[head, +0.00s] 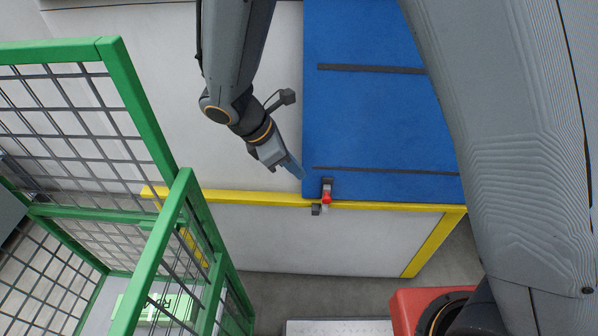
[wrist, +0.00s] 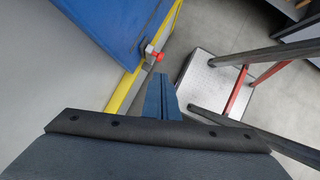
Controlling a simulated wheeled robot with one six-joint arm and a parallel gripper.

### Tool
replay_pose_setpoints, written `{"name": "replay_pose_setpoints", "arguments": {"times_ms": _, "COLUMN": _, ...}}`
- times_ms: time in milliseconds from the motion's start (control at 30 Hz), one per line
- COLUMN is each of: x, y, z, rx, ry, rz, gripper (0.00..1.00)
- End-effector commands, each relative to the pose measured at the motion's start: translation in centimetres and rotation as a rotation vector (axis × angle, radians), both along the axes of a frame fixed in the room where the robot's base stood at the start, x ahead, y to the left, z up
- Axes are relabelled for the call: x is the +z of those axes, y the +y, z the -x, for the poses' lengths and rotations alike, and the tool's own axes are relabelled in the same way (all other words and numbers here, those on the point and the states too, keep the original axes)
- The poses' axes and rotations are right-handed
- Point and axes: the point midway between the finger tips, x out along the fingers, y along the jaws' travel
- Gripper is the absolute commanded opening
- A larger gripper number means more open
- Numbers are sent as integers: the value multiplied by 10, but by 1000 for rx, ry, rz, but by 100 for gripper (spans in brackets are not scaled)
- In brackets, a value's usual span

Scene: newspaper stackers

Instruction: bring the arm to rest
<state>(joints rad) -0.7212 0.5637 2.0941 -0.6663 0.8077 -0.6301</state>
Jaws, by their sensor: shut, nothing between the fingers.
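My gripper (head: 299,171) shows in the head view at the end of my arm, near the lower left corner of a blue panel (head: 375,120). Its blue fingers are together with nothing between them. In the wrist view the shut fingers (wrist: 160,84) point toward the yellow edge (wrist: 126,88) and the floor beyond. A small grey fitting with a red knob (head: 326,197) sits at the panel's near edge, just right of the fingertips. The fingers look apart from it, though the gap in depth is hard to tell.
A yellow edge strip (head: 240,198) runs below the panel. A pale metal plate (wrist: 213,85) with dark and red bars above it shows at the wrist view's right.

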Motion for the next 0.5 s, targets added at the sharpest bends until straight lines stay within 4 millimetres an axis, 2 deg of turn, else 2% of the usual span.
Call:
{"name": "replay_pose_setpoints", "arguments": {"times_ms": 367, "x": 0, "y": 0, "z": 0, "rx": -1, "ry": 0, "rz": 0, "gripper": 0}}
{"name": "replay_pose_setpoints", "arguments": {"times_ms": 500, "x": 3, "y": -10, "z": 0, "rx": -61, "ry": -9, "rz": -24, "gripper": 0}}
